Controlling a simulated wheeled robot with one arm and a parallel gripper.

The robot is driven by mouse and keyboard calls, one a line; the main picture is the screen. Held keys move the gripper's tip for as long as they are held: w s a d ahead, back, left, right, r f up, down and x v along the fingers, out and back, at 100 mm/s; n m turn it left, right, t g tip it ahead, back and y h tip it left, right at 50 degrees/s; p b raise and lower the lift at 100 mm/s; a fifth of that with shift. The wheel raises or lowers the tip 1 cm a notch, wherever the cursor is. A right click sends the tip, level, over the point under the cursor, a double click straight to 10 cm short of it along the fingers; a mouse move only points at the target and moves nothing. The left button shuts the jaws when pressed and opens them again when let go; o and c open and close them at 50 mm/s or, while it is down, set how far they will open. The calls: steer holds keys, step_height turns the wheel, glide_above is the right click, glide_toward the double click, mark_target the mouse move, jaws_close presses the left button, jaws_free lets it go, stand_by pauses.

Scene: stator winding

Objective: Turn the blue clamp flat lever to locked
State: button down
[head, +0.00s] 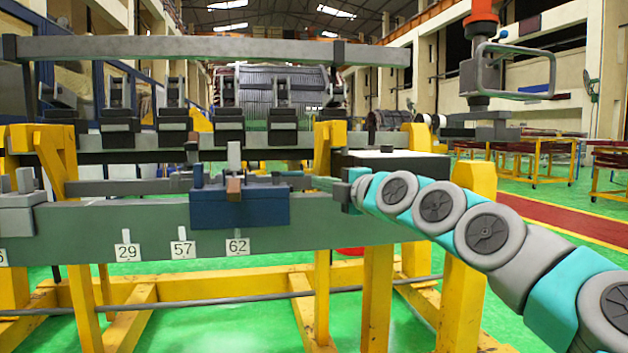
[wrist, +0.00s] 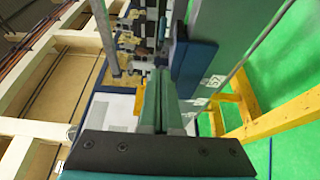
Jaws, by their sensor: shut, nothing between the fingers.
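The blue clamp (head: 240,208) sits on the grey-green horizontal beam, above the number 62 tag. On its top are a copper-coloured block (head: 234,189), an upright grey piece (head: 234,155) and small dark parts. I cannot tell for sure which of these is the flat lever, or its angle. My gripper (head: 325,184) is to the right of the clamp, near the height of its top, with its fingers shut and empty. In the wrist view the shut fingers (wrist: 160,100) point forward, and the blue clamp (wrist: 194,62) is ahead, slightly right. A gap shows between fingers and clamp.
The grey-green beam (head: 130,225) carries number tags and stands on a yellow frame (head: 310,305). A row of dark clamps lies behind, under a long grey bar (head: 200,48).

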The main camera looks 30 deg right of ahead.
steer(key=p, duration=0.1)
glide_toward(291, 174)
steer(key=w+a, duration=0.3)
steer(key=shift+w+d+r, duration=0.1)
steer(key=shift+w+d, duration=0.3)
steer(key=shift+w, duration=0.2)
steer(key=shift+w+d, duration=0.65)
steer(key=shift+w, duration=0.15)
